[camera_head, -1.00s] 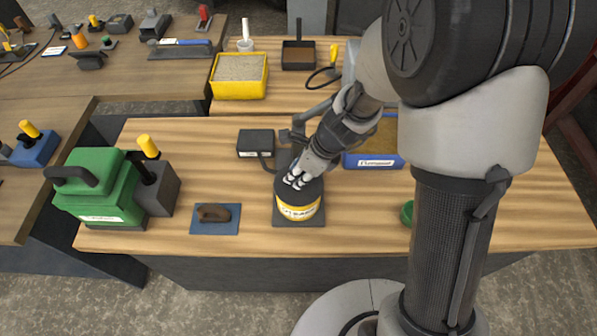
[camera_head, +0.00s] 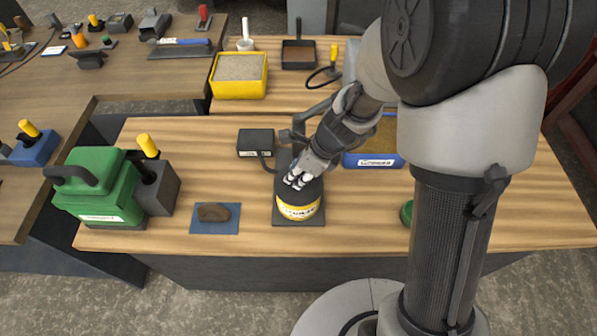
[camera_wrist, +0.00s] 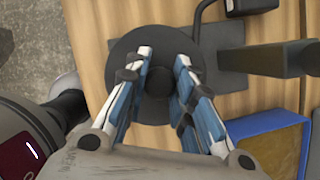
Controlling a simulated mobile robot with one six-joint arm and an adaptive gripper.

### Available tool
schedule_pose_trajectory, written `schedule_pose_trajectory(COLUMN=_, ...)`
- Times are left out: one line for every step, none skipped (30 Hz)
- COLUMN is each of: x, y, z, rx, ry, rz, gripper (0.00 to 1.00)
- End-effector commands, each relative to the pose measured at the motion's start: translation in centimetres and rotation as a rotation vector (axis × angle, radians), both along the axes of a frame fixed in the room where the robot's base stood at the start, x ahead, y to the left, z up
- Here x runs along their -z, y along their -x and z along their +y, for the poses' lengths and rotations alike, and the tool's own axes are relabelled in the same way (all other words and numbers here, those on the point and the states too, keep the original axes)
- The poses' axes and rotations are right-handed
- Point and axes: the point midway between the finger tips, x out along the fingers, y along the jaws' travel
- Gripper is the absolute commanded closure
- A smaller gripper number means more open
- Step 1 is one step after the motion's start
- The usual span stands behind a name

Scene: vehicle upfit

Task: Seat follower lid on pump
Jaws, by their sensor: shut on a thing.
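My gripper (camera_head: 299,182) points down over the yellow grease pump tub (camera_head: 299,210), which stands on a dark base plate (camera_head: 287,221) at the front of the bench. In the wrist view my gripper (camera_wrist: 162,58) has its fingers on both sides of a dark knob (camera_wrist: 158,82) at the middle of the round black follower lid (camera_wrist: 160,38). It is shut on that knob. The lid also shows in the head view (camera_head: 284,191), at the top of the tub. The tub's rim is hidden, so I cannot tell whether the lid is fully down.
A dark box (camera_head: 256,142) and pump arm stand behind the tub. A blue bin (camera_head: 374,160) is behind right. A blue mat (camera_head: 232,227) with a brown item lies left, near a green case (camera_head: 98,190). A green round item (camera_head: 406,213) is right. Bare wood lies between.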

Motion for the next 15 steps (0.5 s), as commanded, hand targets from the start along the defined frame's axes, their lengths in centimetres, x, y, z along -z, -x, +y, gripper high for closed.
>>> schedule_pose_trajectory(x=0.0, y=0.0, z=0.0, rx=0.0, ry=0.0, rz=0.0, gripper=1.0)
schedule_pose_trajectory(x=0.01, y=0.0, z=0.0, rx=0.0, ry=0.0, rz=0.0, gripper=1.0)
schedule_pose_trajectory(x=0.03, y=0.0, z=0.0, rx=0.0, ry=0.0, rz=0.0, gripper=1.0)
schedule_pose_trajectory(x=0.05, y=0.0, z=0.0, rx=0.0, ry=0.0, rz=0.0, gripper=1.0)
schedule_pose_trajectory(x=0.09, y=0.0, z=0.0, rx=0.0, ry=0.0, rz=0.0, gripper=1.0)
schedule_pose_trajectory(x=0.13, y=0.0, z=0.0, rx=0.0, ry=0.0, rz=0.0, gripper=1.0)
schedule_pose_trajectory(x=0.17, y=0.0, z=0.01, rx=0.0, ry=0.0, rz=0.0, gripper=1.0)
schedule_pose_trajectory(x=0.22, y=0.0, z=0.01, rx=0.0, ry=0.0, rz=0.0, gripper=1.0)
schedule_pose_trajectory(x=0.29, y=0.0, z=0.01, rx=0.0, ry=0.0, rz=0.0, gripper=1.0)
schedule_pose_trajectory(x=0.33, y=0.0, z=0.01, rx=0.0, ry=0.0, rz=0.0, gripper=1.0)
schedule_pose_trajectory(x=0.39, y=0.0, z=0.01, rx=0.0, ry=0.0, rz=0.0, gripper=1.0)
schedule_pose_trajectory(x=0.45, y=0.0, z=0.0, rx=0.0, ry=0.0, rz=0.0, gripper=1.0)
schedule_pose_trajectory(x=0.5, y=0.0, z=0.0, rx=0.0, ry=0.0, rz=0.0, gripper=1.0)
schedule_pose_trajectory(x=0.54, y=0.0, z=0.01, rx=0.0, ry=0.0, rz=0.0, gripper=1.0)
schedule_pose_trajectory(x=0.61, y=0.0, z=0.0, rx=0.001, ry=0.0, rz=0.0, gripper=1.0)
